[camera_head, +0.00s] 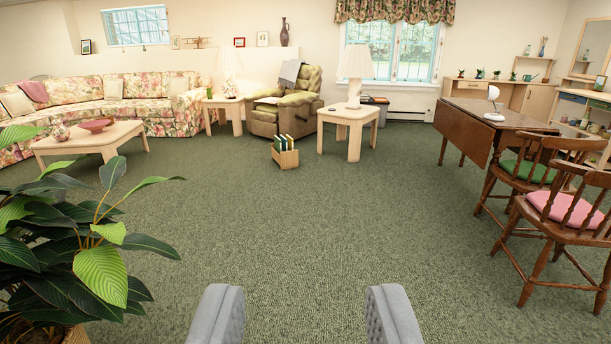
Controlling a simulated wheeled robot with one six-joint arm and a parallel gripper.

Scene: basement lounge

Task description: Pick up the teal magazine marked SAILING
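A small wooden magazine holder (286,158) stands on the green carpet near the middle of the room, in front of the recliner. Several thin upright magazines (284,142) show above its rim, some green or teal and some white. They are too small for me to read any title, so I cannot tell which is marked SAILING. My gripper (304,310) is at the bottom of the view with its two grey fingers wide apart. Nothing is between them, and the holder is well ahead of it.
Open carpet (300,230) lies between my gripper and the holder. A leafy plant (80,240) is close at left. A wooden table (480,125) and chairs (565,210) stand at right. A side table (348,115) and an olive recliner (285,108) stand behind the holder.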

